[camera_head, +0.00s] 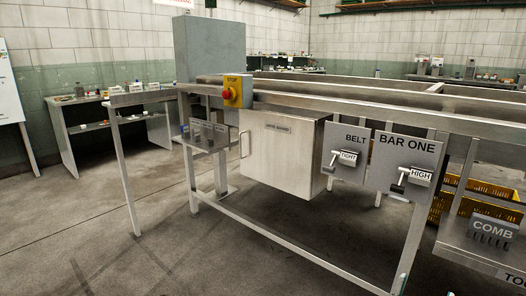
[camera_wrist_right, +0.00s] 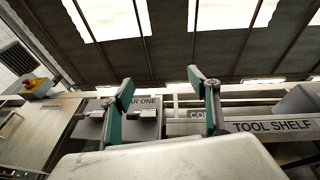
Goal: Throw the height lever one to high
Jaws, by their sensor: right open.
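The BAR ONE panel (camera_head: 408,150) hangs from the front rail of the steel frame. It carries a lever with a dark arm and pale handle (camera_head: 399,183), next to a HIGH label (camera_head: 420,174). The handle points down and left; its exact setting is hard to tell. In the right wrist view, the BAR ONE panel (camera_wrist_right: 151,128) shows between and beyond the fingers of my right gripper (camera_wrist_right: 160,80). That gripper is open, with two teal-padded fingers apart and nothing between them, short of the panel. My left gripper is not in view.
Left of BAR ONE is the BELT panel (camera_head: 344,156) with a similar lever and TIGHT label. A steel box (camera_head: 280,148) and red stop button (camera_head: 228,94) are further left. Floor in front is clear.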

